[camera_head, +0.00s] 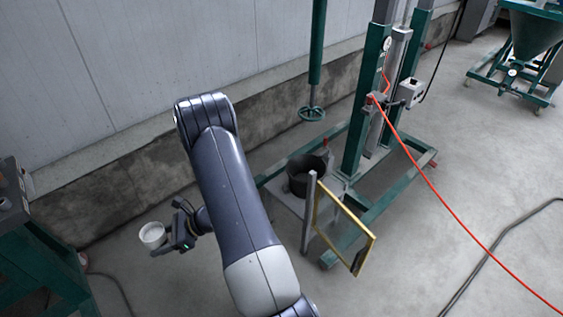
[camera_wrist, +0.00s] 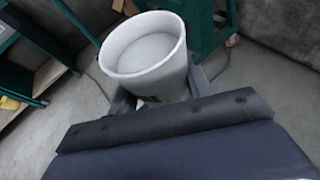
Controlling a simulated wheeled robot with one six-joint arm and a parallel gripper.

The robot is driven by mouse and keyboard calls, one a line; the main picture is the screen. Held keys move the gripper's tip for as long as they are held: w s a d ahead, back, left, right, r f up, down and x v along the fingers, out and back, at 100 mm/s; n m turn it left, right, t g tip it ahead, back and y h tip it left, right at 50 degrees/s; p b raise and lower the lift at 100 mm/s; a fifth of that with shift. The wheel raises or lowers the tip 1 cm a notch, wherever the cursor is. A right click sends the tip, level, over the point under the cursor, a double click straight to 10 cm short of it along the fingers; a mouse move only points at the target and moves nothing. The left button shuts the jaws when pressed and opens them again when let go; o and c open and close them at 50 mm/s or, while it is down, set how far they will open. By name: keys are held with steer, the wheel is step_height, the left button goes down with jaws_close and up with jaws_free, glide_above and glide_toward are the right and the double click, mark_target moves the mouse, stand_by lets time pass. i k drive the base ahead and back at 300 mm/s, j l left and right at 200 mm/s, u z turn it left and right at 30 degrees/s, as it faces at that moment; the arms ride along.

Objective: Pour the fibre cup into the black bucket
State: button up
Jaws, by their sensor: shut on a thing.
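The fibre cup (camera_head: 152,235) is a white cup at the lower left of the head view, held in the air away from the bucket. In the wrist view the cup (camera_wrist: 150,62) shows large, with pale material inside it. It looks roughly upright. My gripper (camera_head: 172,240) is shut on the cup; its fingers (camera_wrist: 158,90) show on both sides of it in the wrist view. The black bucket (camera_head: 306,174) stands at the middle of the head view, right of my arm, on a low platform. The bucket's inside looks dark, and its contents cannot be told.
A green mixer stand (camera_head: 363,125) rises behind the bucket, with a stirring shaft (camera_head: 312,112) above and left. A yellow-edged panel (camera_head: 350,225) stands in front. A green table (camera_head: 45,262) is at left. A red hose (camera_head: 450,202) crosses the right side.

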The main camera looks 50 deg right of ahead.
mark_target(298, 167)
steer(key=i+j+z, duration=0.1)
steer(key=i+z, duration=0.2)
steer(key=i, duration=0.5)
steer(key=i+z, duration=0.4)
steer(key=i+j+z, duration=0.15)
steer(key=i+z, duration=0.45)
steer(key=z, duration=0.25)
steer(key=i+j+z, duration=0.2)
steer(key=z, duration=0.3)
steer(key=i+j+z, duration=0.55)
steer(key=z, duration=0.2)
